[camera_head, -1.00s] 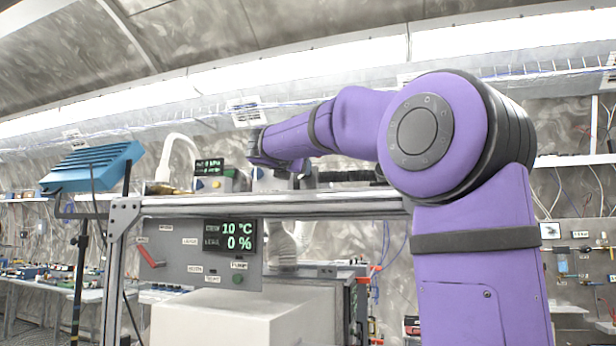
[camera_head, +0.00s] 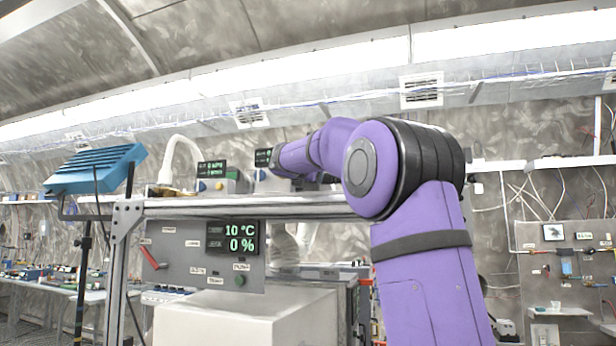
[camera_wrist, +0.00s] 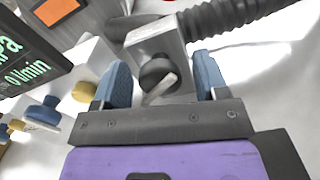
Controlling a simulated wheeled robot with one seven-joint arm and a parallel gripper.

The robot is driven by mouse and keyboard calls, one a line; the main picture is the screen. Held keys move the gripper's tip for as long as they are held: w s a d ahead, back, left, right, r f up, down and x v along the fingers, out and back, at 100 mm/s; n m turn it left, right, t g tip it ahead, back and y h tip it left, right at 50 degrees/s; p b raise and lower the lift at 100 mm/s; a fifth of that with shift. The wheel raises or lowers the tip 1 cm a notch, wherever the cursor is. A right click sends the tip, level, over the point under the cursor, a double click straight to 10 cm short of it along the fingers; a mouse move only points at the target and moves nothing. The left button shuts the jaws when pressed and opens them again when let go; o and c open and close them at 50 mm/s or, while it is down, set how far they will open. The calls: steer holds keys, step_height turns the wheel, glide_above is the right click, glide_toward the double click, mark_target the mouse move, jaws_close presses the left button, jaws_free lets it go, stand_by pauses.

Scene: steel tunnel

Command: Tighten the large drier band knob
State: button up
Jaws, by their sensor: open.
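A dark round knob (camera_wrist: 155,70) with a pale bar across its face sits on a grey block (camera_wrist: 153,45) in the wrist view. I take it to be the large drier band knob, though no label on it is readable. My gripper (camera_wrist: 161,73) is open, with one blue finger on each side of the knob. A gap shows between the knob and each finger, and nothing is held. In the head view, the far end of my arm is over the top shelf among the instruments; the fingers and knob cannot be made out there.
A black corrugated hose (camera_wrist: 220,20) runs close beyond the right finger. A display unit (camera_wrist: 28,55) with blue and yellow knobs (camera_wrist: 84,91) lies left of my gripper. The shelf (camera_head: 250,207) carries boxes with green displays (camera_head: 212,170). A panel (camera_head: 205,255) hangs below it.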

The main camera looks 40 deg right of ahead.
steer(key=c, duration=0.9)
steer(key=shift+c, duration=0.2)
steer(key=shift+m, duration=0.3)
steer(key=m, duration=0.3)
steer(key=shift+m, duration=0.3)
steer(key=m, duration=0.4)
steer(key=shift+f+m, duration=0.1)
steer(key=shift+m, duration=0.2)
steer(key=m, duration=0.4)
steer(key=shift+f+m, duration=0.1)
steer(key=shift+m, duration=2)
